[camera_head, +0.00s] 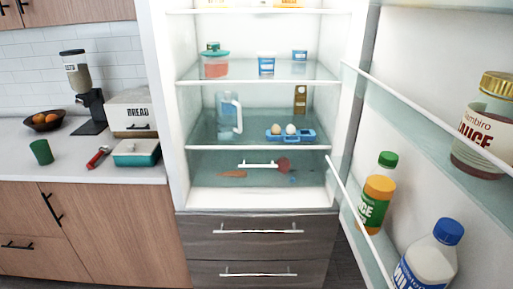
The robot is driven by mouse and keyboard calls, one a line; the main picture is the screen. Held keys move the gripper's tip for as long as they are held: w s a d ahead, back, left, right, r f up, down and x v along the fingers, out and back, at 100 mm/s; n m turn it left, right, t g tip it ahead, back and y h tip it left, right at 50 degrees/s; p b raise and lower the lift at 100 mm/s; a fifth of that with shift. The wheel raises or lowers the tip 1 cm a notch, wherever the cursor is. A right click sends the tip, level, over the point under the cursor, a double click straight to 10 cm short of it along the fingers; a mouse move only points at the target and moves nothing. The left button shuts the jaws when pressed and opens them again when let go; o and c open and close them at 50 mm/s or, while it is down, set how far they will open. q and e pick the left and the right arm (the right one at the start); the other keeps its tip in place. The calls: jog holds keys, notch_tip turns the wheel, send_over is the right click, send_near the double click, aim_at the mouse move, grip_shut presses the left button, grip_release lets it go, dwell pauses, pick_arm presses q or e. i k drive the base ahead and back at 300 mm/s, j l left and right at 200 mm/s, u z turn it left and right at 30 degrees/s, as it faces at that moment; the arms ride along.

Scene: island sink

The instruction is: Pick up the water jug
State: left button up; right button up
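The water jug (226,115) is a clear, bluish jug with a pale handle on its right side. It stands upright on a middle glass shelf inside the open fridge, near the left wall. Neither of my grippers shows in the head view.
An egg tray (291,136) and a brown box (300,99) stand right of the jug. The shelf above holds a red-filled container (214,66) and small tubs. The open fridge door (420,130) with bottles fills the right side. A counter (80,165) lies left.

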aim_at(228, 111)
jog(key=i+j, duration=0.2)
jog(key=j, duration=0.15)
jog(key=i+j, duration=0.15)
jog(key=j, duration=0.2)
jog(key=i+j, duration=0.2)
jog(key=j, duration=0.15)
jog(key=i+j, duration=0.15)
jog(key=j, duration=0.2)
